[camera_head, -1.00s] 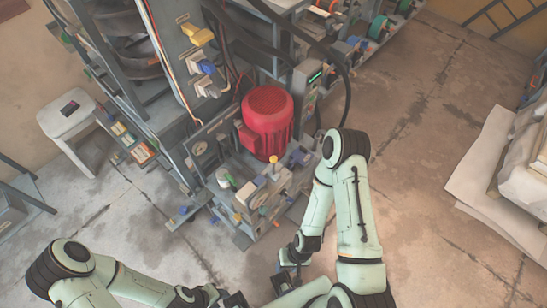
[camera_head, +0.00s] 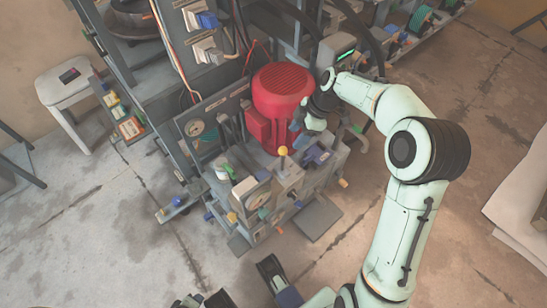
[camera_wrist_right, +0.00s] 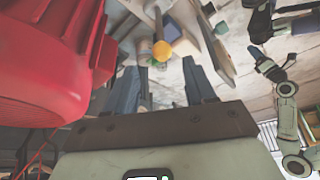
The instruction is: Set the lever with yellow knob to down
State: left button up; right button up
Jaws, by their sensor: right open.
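The yellow knob (camera_head: 283,150) sits atop a short lever on the grey machine (camera_head: 262,196), in front of the red motor (camera_head: 284,96). The lever stands roughly upright in the head view. In the right wrist view, the knob (camera_wrist_right: 162,50) shows beyond my right gripper (camera_wrist_right: 164,84), roughly in line with the gap between its open, empty fingers and apart from them. In the head view, my right gripper (camera_head: 304,121) is beside the motor, just above and right of the knob, partly hidden by its wrist. Dark parts of my left arm show at the bottom edge; its jaw state is unclear.
The red motor (camera_wrist_right: 50,60) is close on the left in the right wrist view. Small blue and orange handles surround the lever. A control box with a green display (camera_head: 340,54) stands behind.

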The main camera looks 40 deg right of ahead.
jog(key=b, duration=0.1)
send_near(282, 159)
jog(key=f, duration=0.1)
pick_arm(q)
notch_tip(282, 159, down, 6)
jog(key=s+a+g+b, duration=0.1)
jog(key=s+a+b, duration=0.1)
jog(key=shift+r, duration=0.25)
pick_arm(e)
jog(key=w+x, duration=0.1)
jog(key=x, duration=0.7)
jog(key=shift+a, duration=0.45)
jog(key=shift+f, duration=0.1)
grip_shut()
